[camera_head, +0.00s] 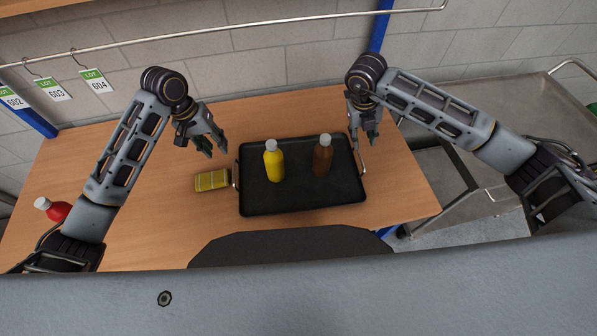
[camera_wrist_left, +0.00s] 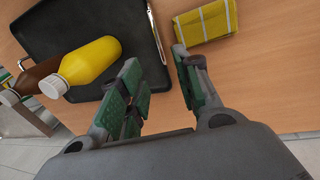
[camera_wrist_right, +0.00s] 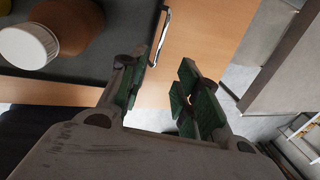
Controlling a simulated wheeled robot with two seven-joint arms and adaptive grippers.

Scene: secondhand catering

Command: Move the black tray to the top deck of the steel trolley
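The black tray (camera_head: 300,198) lies on the wooden table, with a metal handle at its left and right ends. A yellow bottle (camera_head: 274,163) and a brown bottle (camera_head: 323,158) stand on it, both with white caps. My left gripper (camera_head: 214,146) is open and empty above the table, left of the tray's left handle (camera_wrist_left: 157,32). My right gripper (camera_head: 366,136) is open near the tray's right handle (camera_wrist_right: 163,33); whether it touches the handle I cannot tell. The steel trolley (camera_head: 481,122) stands right of the table, partly hidden by my right arm.
A red bottle (camera_head: 55,209) is at the far left, partly behind my left arm. Lot tags (camera_head: 95,80) hang from a rail (camera_head: 220,33) on the wall. The visible trolley top is bare.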

